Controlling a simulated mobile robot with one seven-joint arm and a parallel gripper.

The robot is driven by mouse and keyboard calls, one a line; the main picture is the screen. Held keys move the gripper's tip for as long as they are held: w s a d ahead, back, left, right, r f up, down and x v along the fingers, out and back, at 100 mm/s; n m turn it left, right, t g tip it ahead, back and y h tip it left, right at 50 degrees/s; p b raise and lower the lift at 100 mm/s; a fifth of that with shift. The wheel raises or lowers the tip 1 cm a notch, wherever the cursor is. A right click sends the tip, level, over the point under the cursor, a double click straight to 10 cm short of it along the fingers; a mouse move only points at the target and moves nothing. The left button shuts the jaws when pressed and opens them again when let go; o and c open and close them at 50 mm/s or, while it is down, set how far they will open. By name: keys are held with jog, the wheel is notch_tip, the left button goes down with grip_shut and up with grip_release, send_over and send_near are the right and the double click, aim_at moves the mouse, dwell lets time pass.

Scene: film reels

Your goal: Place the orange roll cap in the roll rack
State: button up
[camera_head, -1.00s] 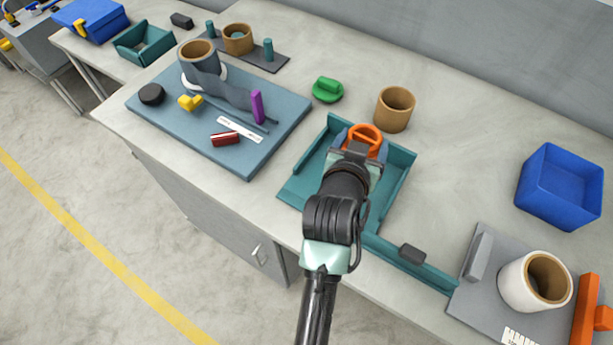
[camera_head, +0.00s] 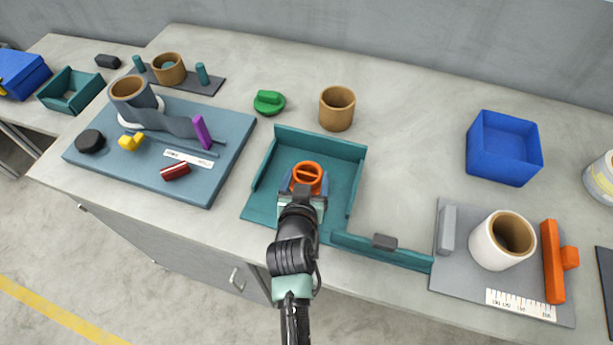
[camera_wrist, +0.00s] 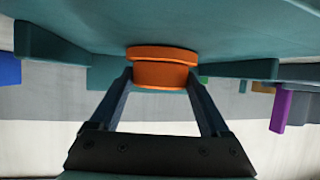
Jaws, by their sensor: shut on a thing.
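The orange roll cap (camera_head: 307,174) is a round cap with a bar across its ring-shaped top. My gripper (camera_head: 303,190) is shut on it, one finger on each side. They are over the middle of the teal tray (camera_head: 262,205), which has raised walls. The wrist view shows the orange cap (camera_wrist: 165,72) between both fingertips, against the teal surface; I cannot tell if it touches. No part is clearly marked as the roll rack. A grey board (camera_head: 207,84) with two teal pegs (camera_head: 202,74) and a brown roll (camera_head: 169,69) stands at the back left.
A green cap (camera_head: 268,101) and a brown tube (camera_head: 337,110) stand behind the tray. A blue board (camera_head: 225,150) with tools lies left. A blue bin (camera_head: 503,155) and a white roll (camera_head: 494,243) are right.

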jog(key=shift+f, duration=0.2)
jog(key=o, duration=1.2)
jog(key=shift+r, duration=0.25)
jog(key=v, duration=1.2)
jog(key=w+r+t, duration=0.4)
jog(key=r, duration=1.2)
jog(key=w+r+t, duration=0.3)
jog(key=r+t, duration=0.1)
jog(key=r, duration=1.2)
jog(key=s+r+t, duration=0.3)
jog(key=s+r, duration=0.2)
jog(key=r, duration=0.7)
jog(key=s+d+r+n+t+y, duration=0.1)
jog(key=s+r+t, duration=0.2)
jog(key=r, duration=0.9)
jog(key=shift+s+r+t+y, duration=0.25)
jog(key=shift+s+t+y, duration=0.05)
jog(key=shift+s, duration=0.9)
